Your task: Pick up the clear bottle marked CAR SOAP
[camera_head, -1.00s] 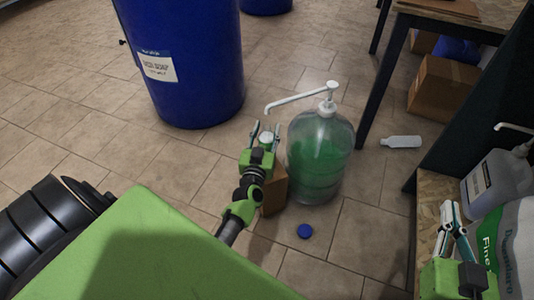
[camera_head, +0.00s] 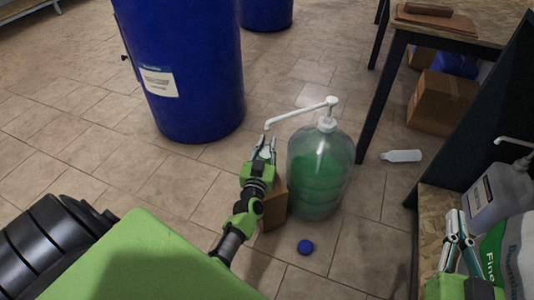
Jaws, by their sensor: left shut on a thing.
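My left gripper (camera_head: 265,146) is in the middle of the view, above a small brown box (camera_head: 272,207). It is shut on a small pale thing (camera_head: 265,152), mostly hidden by the fingers; I can read no marking on it. Just right of it stands a large clear bottle (camera_head: 320,175) with green liquid and a white pump, upright on the floor; no CAR SOAP label shows on it. My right gripper (camera_head: 455,217) is at the lower right, in front of a pale jug; its finger gap is unclear.
A blue drum (camera_head: 190,70) with a white label stands behind. A white bottle (camera_head: 402,156) lies on the floor near a table leg. A blue cap (camera_head: 305,247) lies in front. A grey jug (camera_head: 497,197) and a sack (camera_head: 518,240) stand on a wooden shelf at right.

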